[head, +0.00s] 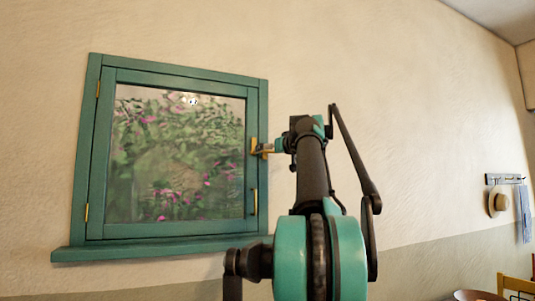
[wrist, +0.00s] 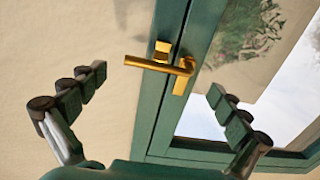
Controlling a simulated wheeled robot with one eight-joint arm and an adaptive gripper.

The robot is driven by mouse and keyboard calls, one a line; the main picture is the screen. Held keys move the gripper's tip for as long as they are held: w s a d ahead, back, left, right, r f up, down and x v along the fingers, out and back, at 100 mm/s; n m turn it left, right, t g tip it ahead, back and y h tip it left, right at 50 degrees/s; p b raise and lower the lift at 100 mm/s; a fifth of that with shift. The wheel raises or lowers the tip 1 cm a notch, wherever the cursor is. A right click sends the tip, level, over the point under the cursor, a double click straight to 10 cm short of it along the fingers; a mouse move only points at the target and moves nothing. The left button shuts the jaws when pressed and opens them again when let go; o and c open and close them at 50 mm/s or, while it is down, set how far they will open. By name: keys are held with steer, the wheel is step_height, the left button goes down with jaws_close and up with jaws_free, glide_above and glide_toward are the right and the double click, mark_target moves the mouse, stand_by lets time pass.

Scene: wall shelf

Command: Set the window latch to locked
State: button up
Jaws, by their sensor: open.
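The brass window latch (head: 256,146) is at the right side of the green window (head: 178,72) in the head view. In the wrist view its lever (wrist: 150,64) runs left from a pivot on the sash, past a small brass block (wrist: 163,47) on the outer frame, with its tip over the wall. I cannot tell whether lever and block touch. My gripper (wrist: 158,83) is open and empty, with one finger on each side of the latch in the picture. Neither finger visibly touches it. In the head view my gripper (head: 279,146) is right beside the latch, partly hidden by my wrist.
The window looks closed, with brass hinges (head: 98,88) on its left side. A green sill (head: 150,249) juts out below. Bare wall (head: 410,130) lies to the right. A hat (head: 498,203) hangs from a rack at far right, above a chair (head: 516,287).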

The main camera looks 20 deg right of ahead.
mark_target(268, 152)
steer(key=shift+w+a, duration=0.1)
steer(key=shift+w, duration=2.45)
steer(key=shift+c, duration=0.2)
steer(key=c, duration=1.4)
